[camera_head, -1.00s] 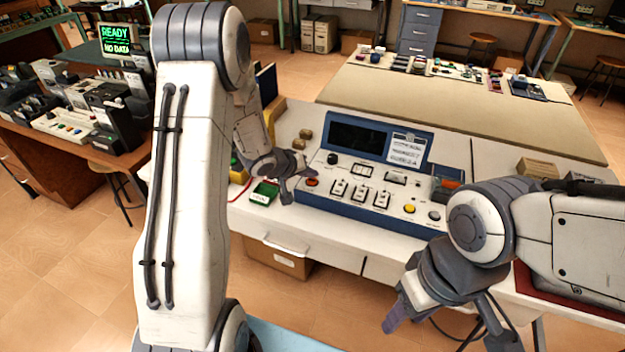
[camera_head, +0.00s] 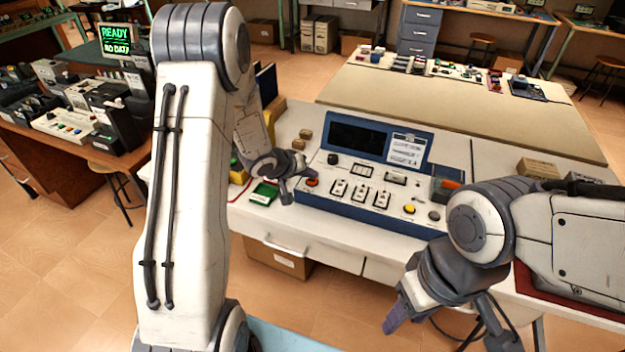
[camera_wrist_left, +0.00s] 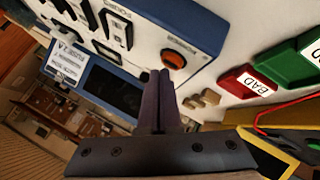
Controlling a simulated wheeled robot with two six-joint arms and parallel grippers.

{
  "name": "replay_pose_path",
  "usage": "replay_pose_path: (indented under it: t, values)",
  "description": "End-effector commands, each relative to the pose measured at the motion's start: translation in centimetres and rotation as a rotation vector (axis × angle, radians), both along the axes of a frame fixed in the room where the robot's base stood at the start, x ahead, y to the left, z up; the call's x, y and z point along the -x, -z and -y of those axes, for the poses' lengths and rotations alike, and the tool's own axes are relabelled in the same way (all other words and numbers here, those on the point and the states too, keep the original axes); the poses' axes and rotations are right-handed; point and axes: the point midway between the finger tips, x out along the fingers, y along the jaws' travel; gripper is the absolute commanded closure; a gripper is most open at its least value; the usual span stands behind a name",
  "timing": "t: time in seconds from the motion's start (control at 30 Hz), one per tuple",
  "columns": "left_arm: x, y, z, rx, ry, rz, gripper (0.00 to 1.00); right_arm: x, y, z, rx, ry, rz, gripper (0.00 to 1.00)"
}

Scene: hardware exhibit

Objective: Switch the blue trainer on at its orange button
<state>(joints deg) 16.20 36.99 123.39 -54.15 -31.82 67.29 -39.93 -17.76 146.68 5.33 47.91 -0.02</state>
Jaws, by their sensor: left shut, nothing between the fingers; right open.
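The blue trainer (camera_head: 372,217) stands on the white bench, with a sloped white panel, a dark screen (camera_head: 357,138) and several switches. Its round orange button (camera_head: 312,182) is at the panel's left end; it also shows in the left wrist view (camera_wrist_left: 173,59). My left gripper (camera_head: 287,198) is shut and empty beside the trainer's left end, close to the button. In the left wrist view its fingertips (camera_wrist_left: 160,73) lie just short of the button in the picture; I cannot tell whether they touch. My right gripper (camera_head: 440,330) is open and empty in front of the bench.
A green tray (camera_head: 264,193) and a red tray marked BAD (camera_wrist_left: 247,82) lie left of the trainer, near my left gripper. Small tan blocks (camera_head: 306,134) sit behind them. A yellow button (camera_head: 409,209) is at the panel's right. A brown box (camera_head: 538,168) stands farther right.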

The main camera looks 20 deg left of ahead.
Motion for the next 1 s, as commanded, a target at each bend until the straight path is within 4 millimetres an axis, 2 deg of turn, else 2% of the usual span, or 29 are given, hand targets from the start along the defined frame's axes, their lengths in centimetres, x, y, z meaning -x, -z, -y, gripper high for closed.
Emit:
replay_pose_path:
  t: [1.0]
  values:
    - [0.01, 0.91, 0.00, 0.000, 0.000, 0.000, 1.00, 0.00, 0.12, 0.00, 0.000, 0.000, 0.000, 0.50]
